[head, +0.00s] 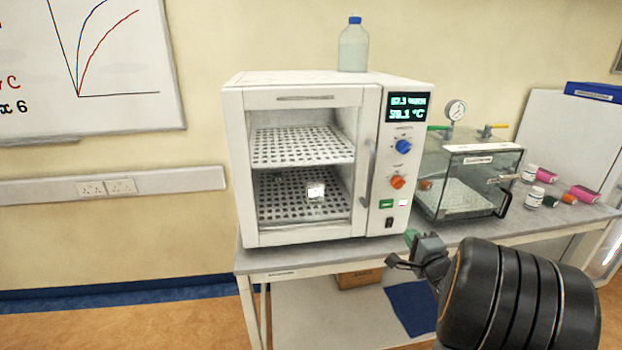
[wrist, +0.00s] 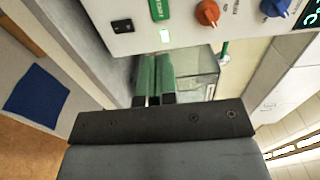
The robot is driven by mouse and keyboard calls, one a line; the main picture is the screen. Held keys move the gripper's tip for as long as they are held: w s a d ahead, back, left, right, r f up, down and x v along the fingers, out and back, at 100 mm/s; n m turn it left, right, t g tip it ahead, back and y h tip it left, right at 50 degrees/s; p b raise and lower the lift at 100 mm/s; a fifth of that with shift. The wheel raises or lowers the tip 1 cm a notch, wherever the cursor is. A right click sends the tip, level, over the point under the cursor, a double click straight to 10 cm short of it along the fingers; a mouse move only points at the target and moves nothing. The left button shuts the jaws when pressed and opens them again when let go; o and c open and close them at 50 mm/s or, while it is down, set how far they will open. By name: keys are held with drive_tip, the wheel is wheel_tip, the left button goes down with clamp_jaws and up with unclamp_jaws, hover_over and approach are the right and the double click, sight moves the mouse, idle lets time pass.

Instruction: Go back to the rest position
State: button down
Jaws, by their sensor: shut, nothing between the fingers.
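My gripper (head: 409,239) is in front of the bench at the lower right of the head view, just below the right front corner of a white oven (head: 240,160). In the wrist view its two green fingers (wrist: 155,78) lie side by side, shut and empty, below the oven's control panel. A gap shows between my gripper and the oven in the wrist view. The oven door is closed, and a small white object (head: 315,191) sits on the lower perforated shelf behind the glass.
A clear vacuum chamber (head: 463,195) with a gauge (head: 455,110) stands right of the oven. Bottles, one white (head: 534,197), and pink vials are beyond it. A blue-capped bottle (head: 353,48) stands on the oven. The bench edge (head: 300,262) is close to my arm. Floor is free at left.

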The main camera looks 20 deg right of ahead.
drive_tip(key=s+d+f+n+g+h, duration=0.35)
drive_tip(key=s+f+n+g, duration=0.35)
drive_tip(key=f+g, duration=0.25)
drive_tip(key=s+a+r+n+g+y, duration=0.1)
drive_tip(key=a+n, duration=0.3)
drive_tip(key=a, duration=0.5)
drive_tip(key=s+a+r+n+g+y+p, duration=0.1)
drive_tip(key=s+a+r+n+g+y, duration=0.1)
drive_tip(key=a, duration=0.8)
drive_tip(key=s+a+r+n+g+y, duration=0.1)
drive_tip(key=s+a+r+n, duration=0.3)
drive_tip(key=a, duration=0.6)
drive_tip(key=n+y, duration=0.1)
drive_tip(key=n, duration=0.1)
drive_tip(key=shift+r+n+g+y, duration=0.2)
drive_tip(key=shift+n+g+y, duration=0.1)
drive_tip(key=shift+g+y, duration=0.05)
